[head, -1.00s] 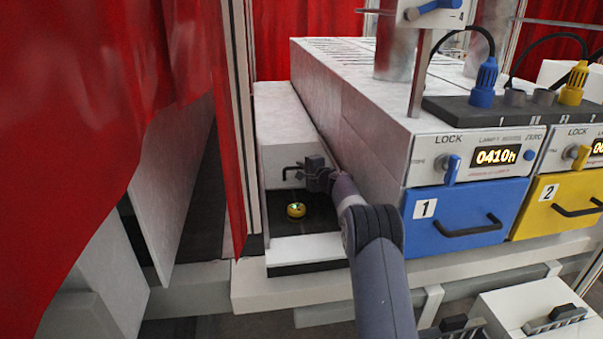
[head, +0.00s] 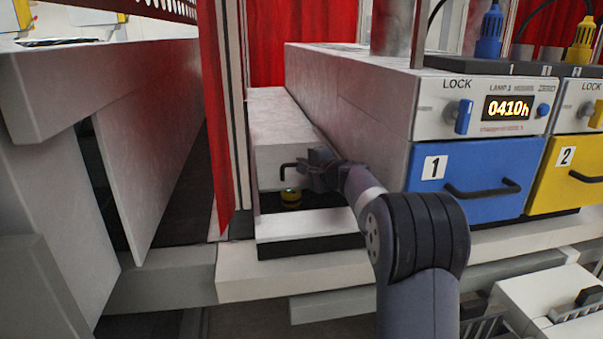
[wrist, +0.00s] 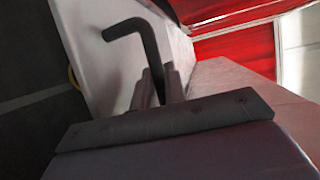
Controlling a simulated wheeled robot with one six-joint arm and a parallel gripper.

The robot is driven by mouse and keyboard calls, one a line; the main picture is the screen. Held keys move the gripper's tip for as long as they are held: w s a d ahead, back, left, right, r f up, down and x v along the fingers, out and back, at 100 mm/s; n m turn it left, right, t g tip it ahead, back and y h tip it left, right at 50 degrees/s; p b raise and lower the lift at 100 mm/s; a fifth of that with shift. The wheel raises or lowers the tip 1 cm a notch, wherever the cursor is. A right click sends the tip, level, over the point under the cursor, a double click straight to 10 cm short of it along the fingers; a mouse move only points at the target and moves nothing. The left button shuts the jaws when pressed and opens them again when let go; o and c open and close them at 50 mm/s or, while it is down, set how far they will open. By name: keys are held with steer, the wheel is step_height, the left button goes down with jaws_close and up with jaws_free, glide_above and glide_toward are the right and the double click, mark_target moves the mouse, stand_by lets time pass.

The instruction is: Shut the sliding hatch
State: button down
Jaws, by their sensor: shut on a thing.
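The sliding hatch (head: 285,160) is a light grey cover with a black bar handle (head: 288,173) on its front face. My gripper (head: 318,168) is at the right end of the handle. In the wrist view the handle (wrist: 130,28) runs down between the fingers of my gripper (wrist: 160,85), which are shut on it. The fingers partly hide the handle's lower end.
A light front ledge (head: 308,226) lies before the opening. The grey housing with blue drawer 1 (head: 470,185) and yellow drawer 2 (head: 565,180) stands close on the right.

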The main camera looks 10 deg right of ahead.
steer(key=s+b, duration=0.7)
steer(key=s, duration=0.5)
steer(key=shift+s+f+b, duration=0.2)
steer(key=shift+s+b, duration=0.15)
steer(key=c, duration=1.9)
jaws_free()
steer(key=shift+o, duration=0.8)
steer(key=shift+s, duration=0.2)
steer(key=shift+o, duration=1.4)
steer(key=shift+r, duration=0.15)
steer(key=v, duration=1)
steer(key=shift+s+d, duration=0.15)
steer(key=shift+s, duration=0.25)
steer(key=shift+w, duration=0.1)
